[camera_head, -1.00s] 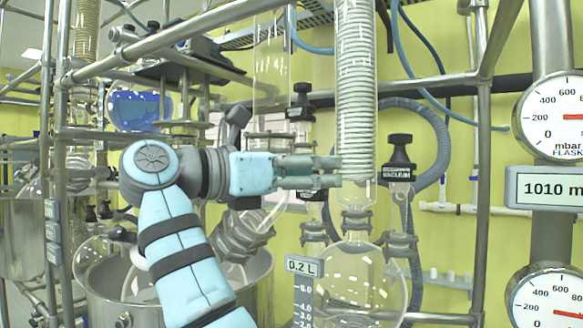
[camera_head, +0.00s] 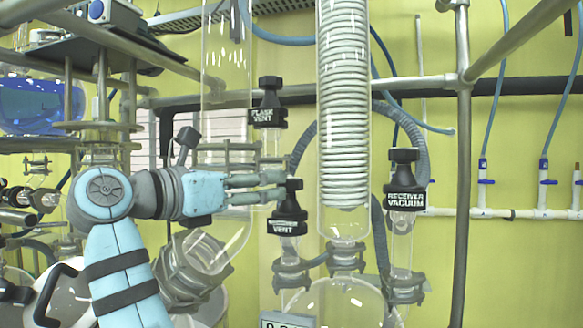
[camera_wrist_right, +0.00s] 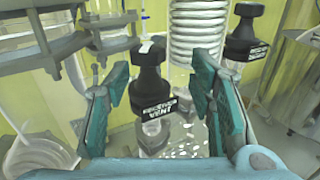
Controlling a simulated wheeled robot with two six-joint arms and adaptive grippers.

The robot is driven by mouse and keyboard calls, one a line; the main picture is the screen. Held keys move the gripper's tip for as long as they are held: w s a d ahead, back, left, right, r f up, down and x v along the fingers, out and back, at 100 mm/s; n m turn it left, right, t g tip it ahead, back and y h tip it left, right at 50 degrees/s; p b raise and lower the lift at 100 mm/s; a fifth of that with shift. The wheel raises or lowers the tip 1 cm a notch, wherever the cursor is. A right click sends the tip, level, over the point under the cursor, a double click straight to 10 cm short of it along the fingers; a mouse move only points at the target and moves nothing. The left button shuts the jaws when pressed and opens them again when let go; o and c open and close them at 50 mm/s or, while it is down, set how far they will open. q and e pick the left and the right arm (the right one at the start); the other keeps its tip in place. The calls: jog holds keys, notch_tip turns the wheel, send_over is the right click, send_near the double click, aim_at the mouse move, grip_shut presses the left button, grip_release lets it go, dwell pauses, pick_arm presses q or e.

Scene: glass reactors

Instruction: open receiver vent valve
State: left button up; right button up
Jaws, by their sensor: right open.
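The receiver vent valve (camera_head: 288,212) has a black knob and a black tag; only "VENT" reads clearly in the head view. It stands upright on a glass neck above the round receiver flask (camera_head: 338,303). My right gripper (camera_head: 279,186) reaches in from the left at the height of the knob. In the right wrist view, the vent knob (camera_wrist_right: 150,73) stands between the spread teal fingers of my right gripper (camera_wrist_right: 160,82), with gaps on both sides. The fingers do not visibly touch it. My left gripper is not in view.
The receiver vacuum valve (camera_head: 404,178) stands to the right, past the glass coil condenser (camera_head: 343,105). The flask vent valve (camera_head: 267,102) is above and behind. A steel upright (camera_head: 463,170) and clamps crowd the area. Open yellow wall shows at the right.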

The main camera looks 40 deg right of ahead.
aim_at(290, 187)
jog(key=d, duration=0.1)
jog(key=w+d, duration=0.1)
jog(key=d, duration=0.1)
jog(key=d+f, duration=0.1)
jog(key=shift+w+d, duration=0.2)
jog(key=shift+d, duration=0.2)
jog(key=w+d, duration=0.2)
jog(key=d, duration=0.1)
jog(key=shift+w+d+f, duration=0.1)
jog(key=shift+w+f, duration=0.1)
jog(key=shift+f, duration=0.15)
jog(key=shift+d, duration=0.4)
jog(key=shift+s+d+r, duration=0.1)
jog(key=shift+s+d, duration=0.1)
jog(key=shift+s+r, duration=0.1)
jog(key=shift+s, duration=0.15)
jog(key=shift+w, duration=0.2)
jog(key=c, duration=0.5)
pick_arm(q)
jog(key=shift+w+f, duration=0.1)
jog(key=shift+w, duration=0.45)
pick_arm(e)
jog(key=c, duration=0.4)
